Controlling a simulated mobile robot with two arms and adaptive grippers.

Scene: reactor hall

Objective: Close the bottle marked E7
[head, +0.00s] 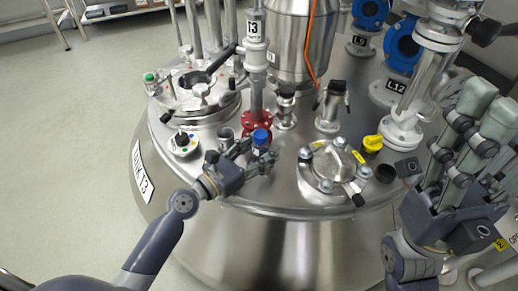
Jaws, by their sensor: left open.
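A small blue-topped item (261,137), which looks like a capped bottle, stands on the steel vessel lid near its front edge. I cannot read an E7 mark on it or on anything else. My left gripper (256,154) is open close to it, its fingers at the item's left and front, partly hiding its lower part. I cannot tell whether they touch it. My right gripper (478,125) is at the right edge, fingers pointing up, away from the blue-topped item. Its fingers overlap in view, so its opening is unclear.
The steel vessel (270,235) carries a red flange (256,120) just behind the blue-topped item, a clamped hatch (328,172) to its right and a yellow cap (372,143). A round port (184,144) is at the left. Valves and pipes crowd the back right.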

